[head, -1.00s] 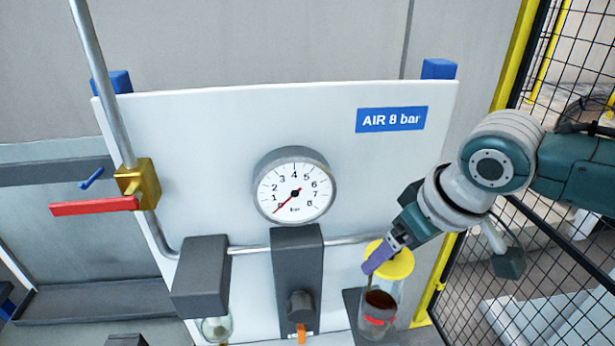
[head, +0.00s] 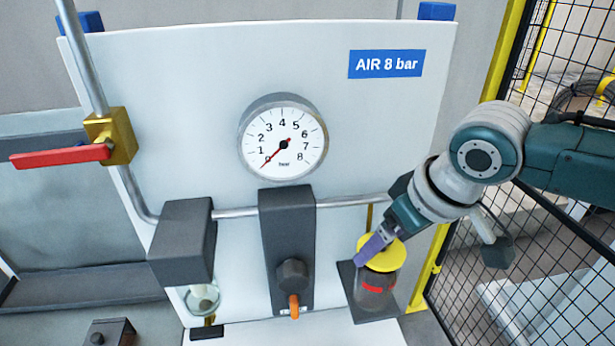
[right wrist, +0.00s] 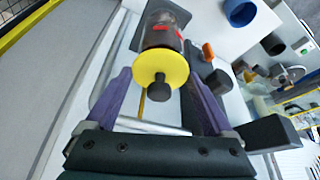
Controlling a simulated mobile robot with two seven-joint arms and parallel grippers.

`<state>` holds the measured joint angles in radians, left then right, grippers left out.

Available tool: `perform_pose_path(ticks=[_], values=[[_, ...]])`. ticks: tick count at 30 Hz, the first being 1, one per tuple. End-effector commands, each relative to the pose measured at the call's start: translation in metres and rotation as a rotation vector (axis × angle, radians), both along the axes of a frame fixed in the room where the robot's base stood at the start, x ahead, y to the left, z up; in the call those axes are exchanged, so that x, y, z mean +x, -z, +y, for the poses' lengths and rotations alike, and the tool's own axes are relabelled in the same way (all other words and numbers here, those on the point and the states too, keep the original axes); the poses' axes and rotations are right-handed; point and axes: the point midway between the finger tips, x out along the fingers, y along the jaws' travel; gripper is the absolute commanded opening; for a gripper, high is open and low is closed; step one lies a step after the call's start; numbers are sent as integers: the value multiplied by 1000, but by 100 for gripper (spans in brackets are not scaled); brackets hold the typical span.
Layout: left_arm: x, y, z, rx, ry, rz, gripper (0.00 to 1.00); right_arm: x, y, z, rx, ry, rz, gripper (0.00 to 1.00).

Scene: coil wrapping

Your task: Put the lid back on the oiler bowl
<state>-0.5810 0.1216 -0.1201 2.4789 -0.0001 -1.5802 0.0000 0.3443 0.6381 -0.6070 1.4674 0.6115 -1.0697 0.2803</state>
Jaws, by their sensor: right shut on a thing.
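The yellow lid (head: 388,257) with its dark knob (right wrist: 159,91) is at the top of the oiler bowl (head: 374,291), a clear cylinder with dark contents and a red mark. The lid's disc (right wrist: 150,70) covers the bowl's mouth in the right wrist view, where the bowl (right wrist: 160,33) shows behind it. I cannot tell whether the lid is fully seated. My right gripper (head: 369,250), with purple fingers, is shut on the lid, one finger at each side in the right wrist view (right wrist: 158,72). My left gripper is not in view.
The white panel carries a gauge (head: 283,142) reading about zero, a dark regulator block (head: 287,235) and a filter block (head: 182,240) left of the bowl. A valve with a red handle (head: 60,155) is at left. A mesh fence (head: 560,250) stands at right.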

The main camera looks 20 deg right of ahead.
Motion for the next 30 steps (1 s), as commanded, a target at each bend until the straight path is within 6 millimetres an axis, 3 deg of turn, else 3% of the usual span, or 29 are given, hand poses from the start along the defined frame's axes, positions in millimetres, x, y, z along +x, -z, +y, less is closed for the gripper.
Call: perform_pose_path(ticks=[30], values=[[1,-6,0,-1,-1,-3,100,-1,0,0,0,0,0,25]])
